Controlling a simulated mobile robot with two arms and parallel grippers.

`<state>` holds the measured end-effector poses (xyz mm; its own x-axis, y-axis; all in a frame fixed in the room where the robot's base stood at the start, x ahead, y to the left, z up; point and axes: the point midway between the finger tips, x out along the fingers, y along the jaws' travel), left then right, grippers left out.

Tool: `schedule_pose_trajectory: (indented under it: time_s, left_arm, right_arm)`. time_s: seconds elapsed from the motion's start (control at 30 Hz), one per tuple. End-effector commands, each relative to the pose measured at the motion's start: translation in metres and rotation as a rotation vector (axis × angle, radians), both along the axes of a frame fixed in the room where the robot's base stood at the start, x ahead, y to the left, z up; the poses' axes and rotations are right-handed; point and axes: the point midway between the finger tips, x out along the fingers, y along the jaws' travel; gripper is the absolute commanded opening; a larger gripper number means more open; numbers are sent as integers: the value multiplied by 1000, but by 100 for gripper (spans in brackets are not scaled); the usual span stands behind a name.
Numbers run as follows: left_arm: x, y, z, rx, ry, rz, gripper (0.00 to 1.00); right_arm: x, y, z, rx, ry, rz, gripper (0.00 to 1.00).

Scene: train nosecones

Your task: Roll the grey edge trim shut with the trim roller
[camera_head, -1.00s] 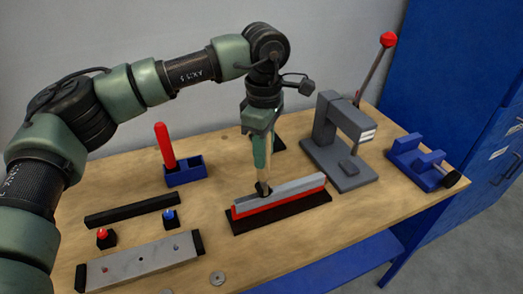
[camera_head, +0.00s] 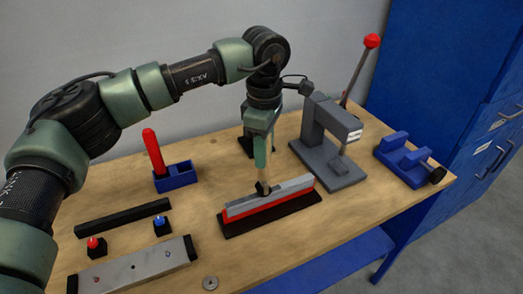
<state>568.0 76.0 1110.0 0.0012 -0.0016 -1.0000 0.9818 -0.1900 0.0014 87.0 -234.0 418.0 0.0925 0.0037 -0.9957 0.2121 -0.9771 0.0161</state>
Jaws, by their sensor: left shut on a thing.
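My left gripper (camera_head: 261,148) is above the middle of the bench, shut on the trim roller (camera_head: 264,177), a tool with a pale handle and a dark roller end. The trim is a long grey strip lying along a red strip (camera_head: 240,211), on a black base (camera_head: 275,218). Whether the trim is shut along its length is too small to tell. My right gripper is not in view.
A grey press (camera_head: 325,160) with a red-knobbed lever stands behind right, with a blue fixture (camera_head: 405,160) beyond. At left are a blue holder (camera_head: 180,178) with a red-handled tool, a black bar (camera_head: 123,217), two buttons and a grey plate (camera_head: 140,268). The bench's front right is clear.

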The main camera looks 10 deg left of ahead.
Motion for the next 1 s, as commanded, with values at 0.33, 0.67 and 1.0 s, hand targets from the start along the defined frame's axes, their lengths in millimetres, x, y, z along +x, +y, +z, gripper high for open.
schedule_pose_trajectory:
  time_s: [0.33, 0.67, 1.0]
  left_arm:
    - [9, -16, 0, -2, 0, -2, 0]
    - [13, -20, -1, -2, -1, -1, 0]
    - [18, -27, 1, -2, -1, -1, 0]
  right_arm:
    - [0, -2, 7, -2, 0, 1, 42]
    - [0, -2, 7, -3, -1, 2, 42]
    - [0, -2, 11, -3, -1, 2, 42]
